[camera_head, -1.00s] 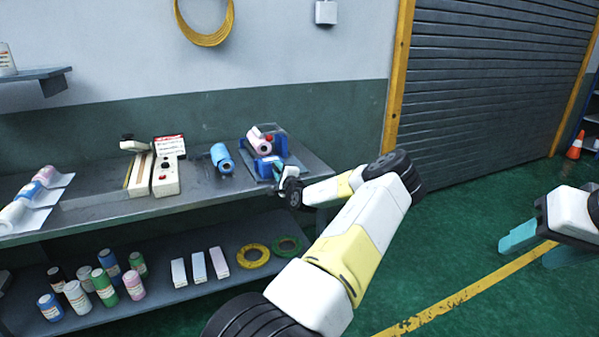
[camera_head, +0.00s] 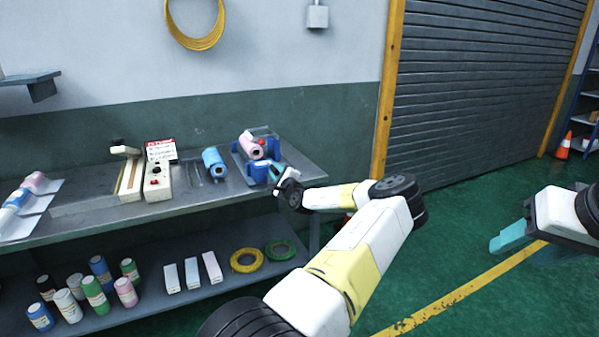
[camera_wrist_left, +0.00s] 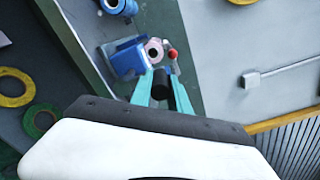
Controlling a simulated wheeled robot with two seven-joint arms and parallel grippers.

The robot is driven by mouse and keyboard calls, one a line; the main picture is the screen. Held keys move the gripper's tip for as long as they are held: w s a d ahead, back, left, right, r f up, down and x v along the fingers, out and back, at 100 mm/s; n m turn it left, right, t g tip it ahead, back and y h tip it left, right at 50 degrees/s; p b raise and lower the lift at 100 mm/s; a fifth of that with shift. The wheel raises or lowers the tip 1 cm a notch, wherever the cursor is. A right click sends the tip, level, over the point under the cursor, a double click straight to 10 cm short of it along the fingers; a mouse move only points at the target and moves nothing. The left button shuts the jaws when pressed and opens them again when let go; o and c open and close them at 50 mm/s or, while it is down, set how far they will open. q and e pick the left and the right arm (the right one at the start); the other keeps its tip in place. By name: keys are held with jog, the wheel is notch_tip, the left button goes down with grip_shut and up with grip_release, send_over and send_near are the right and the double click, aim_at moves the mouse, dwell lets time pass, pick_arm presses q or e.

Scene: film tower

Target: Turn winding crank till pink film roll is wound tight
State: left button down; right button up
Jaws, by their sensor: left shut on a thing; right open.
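The pink film roll (camera_head: 249,146) sits in the blue winding stand (camera_head: 239,158) at the right end of the workbench, with a red knob (camera_head: 261,142) beside it. My left gripper (camera_head: 274,170) is at the stand's right front side. In the left wrist view its teal fingers (camera_wrist_left: 160,86) are shut on the black crank handle (camera_wrist_left: 159,80), below the pink roll (camera_wrist_left: 154,51) and red knob (camera_wrist_left: 173,54). The crank arm is hidden. I cannot tell how tight the roll is. My right gripper (camera_head: 513,233) is open and empty over the floor at the right.
A blue roll (camera_head: 214,162) lies left of the stand. A white sealer-like device (camera_head: 157,180) stands further left on the workbench (camera_head: 200,198).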

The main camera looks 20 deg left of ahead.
pick_arm(q)
jog(key=c, duration=1.3)
grip_release()
jog(key=shift+o, duration=0.2)
jog(key=v, duration=0.7)
jog(key=shift+s+d, duration=0.25)
jog(key=shift+d, duration=0.05)
